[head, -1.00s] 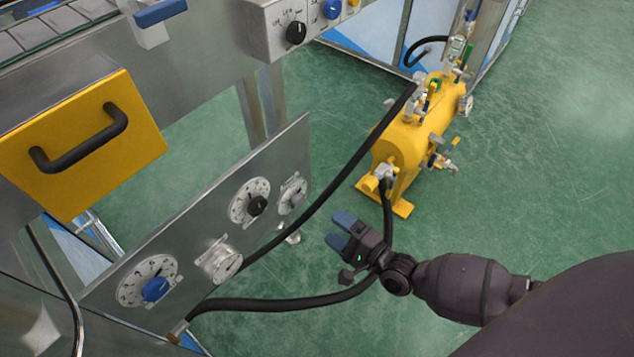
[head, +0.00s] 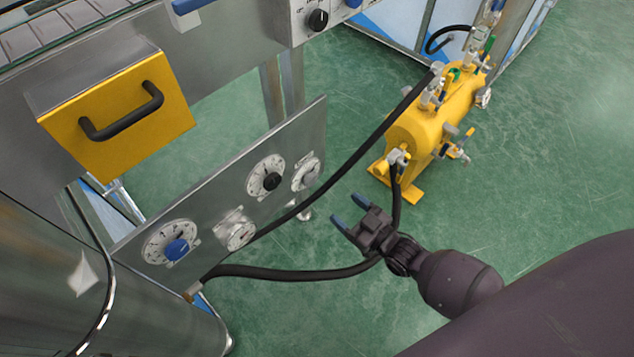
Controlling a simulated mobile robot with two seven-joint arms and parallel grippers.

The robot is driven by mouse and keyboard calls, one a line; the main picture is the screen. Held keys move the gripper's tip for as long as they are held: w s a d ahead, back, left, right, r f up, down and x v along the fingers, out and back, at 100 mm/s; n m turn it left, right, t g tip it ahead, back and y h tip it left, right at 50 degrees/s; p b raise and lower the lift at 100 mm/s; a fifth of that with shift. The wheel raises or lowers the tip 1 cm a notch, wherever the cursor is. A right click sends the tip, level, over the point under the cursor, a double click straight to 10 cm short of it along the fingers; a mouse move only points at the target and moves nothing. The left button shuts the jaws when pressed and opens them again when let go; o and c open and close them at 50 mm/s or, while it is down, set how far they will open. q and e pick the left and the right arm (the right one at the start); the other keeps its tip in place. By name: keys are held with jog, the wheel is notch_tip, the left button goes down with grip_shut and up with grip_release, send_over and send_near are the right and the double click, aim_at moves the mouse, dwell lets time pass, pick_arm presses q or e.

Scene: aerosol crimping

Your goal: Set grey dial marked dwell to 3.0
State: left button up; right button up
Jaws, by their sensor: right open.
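A steel panel (head: 215,205) carries several round dials and gauges. One white-faced dial has a dark grey or black knob (head: 271,181); another, at lower left, has a blue knob (head: 177,249). The lettering on the panel is too small to read, so I cannot tell which dial is marked dwell or its setting. My right gripper (head: 347,210) is open and empty, with blue fingertips pointing left towards the panel. It appears to the right of the dials, apart from them. My left gripper is not in view.
A black hose (head: 300,272) runs below my right gripper; another runs up to the yellow tank (head: 430,125). A yellow drawer (head: 118,120) juts out at upper left. Green floor is clear at right.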

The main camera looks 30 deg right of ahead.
aim_at(313, 182)
jog(key=b+x, duration=0.2)
jog(key=x, duration=0.7)
jog(key=shift+w+a+f, duration=0.1)
jog(key=shift+w+f, duration=0.1)
jog(key=shift+w, duration=0.1)
jog(key=shift+w+a+r, duration=0.1)
jog(key=shift+w+a, duration=0.1)
jog(key=shift+w, duration=0.35)
jog(key=shift+c, duration=0.4)
jog(key=c, duration=0.8)
jog(key=shift+r+n, duration=0.1)
jog(key=shift+n, duration=0.2)
jog(key=shift+c, duration=0.2)
jog(key=o, duration=0.9)
